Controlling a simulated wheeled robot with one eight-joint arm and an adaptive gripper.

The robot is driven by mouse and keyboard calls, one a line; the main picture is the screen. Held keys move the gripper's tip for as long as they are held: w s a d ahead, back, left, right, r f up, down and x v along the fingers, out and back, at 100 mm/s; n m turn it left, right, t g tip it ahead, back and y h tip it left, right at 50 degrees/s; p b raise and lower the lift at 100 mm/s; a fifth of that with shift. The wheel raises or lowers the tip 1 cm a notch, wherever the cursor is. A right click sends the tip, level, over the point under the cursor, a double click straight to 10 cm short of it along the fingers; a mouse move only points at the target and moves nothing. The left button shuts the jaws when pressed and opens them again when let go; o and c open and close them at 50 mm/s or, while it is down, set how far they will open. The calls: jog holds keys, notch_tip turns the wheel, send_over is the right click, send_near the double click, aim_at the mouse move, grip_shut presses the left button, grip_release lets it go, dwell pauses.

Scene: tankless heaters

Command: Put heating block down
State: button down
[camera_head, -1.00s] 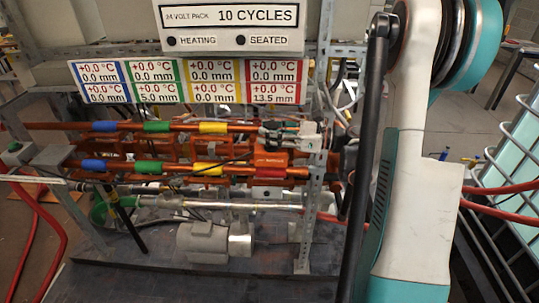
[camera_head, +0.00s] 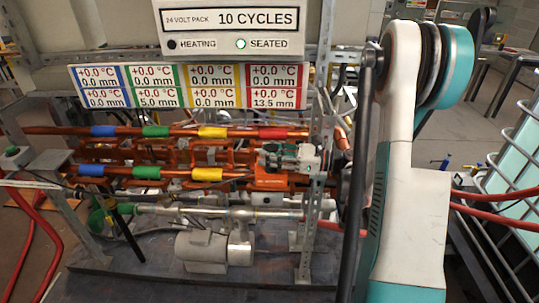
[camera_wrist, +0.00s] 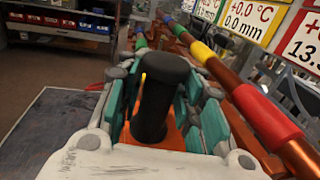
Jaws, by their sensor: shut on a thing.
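The orange heating block (camera_head: 268,180) sits at the right end of the lower copper pipe (camera_head: 207,174) in the head view, covering the place of that pipe's red band. My gripper (camera_head: 283,157) is above it, with teal and grey fingers. In the wrist view the fingers are shut around a black upright handle (camera_wrist: 155,100), with part of the orange block (camera_wrist: 172,134) below it. The block's underside and its contact with the pipe are hidden. The SEATED lamp (camera_head: 241,44) is lit green; the HEATING lamp (camera_head: 171,44) is dark.
The upper copper pipe (camera_head: 240,132) with colored bands runs close behind my gripper. A metal upright (camera_head: 312,215) stands just right of the block. A grey motor (camera_head: 201,248) sits below on the dark base plate (camera_head: 135,277). Reading cards (camera_head: 185,86) hang above.

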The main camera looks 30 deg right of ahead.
jog(key=c, duration=1.1)
grip_release()
jog(key=shift+s+d+r, duration=0.1)
jog(key=shift+r, duration=0.05)
jog(key=p+v, duration=0.2)
jog(key=v, duration=0.9)
jog(key=shift+s+d+p, duration=0.25)
jog(key=shift+p, duration=0.15)
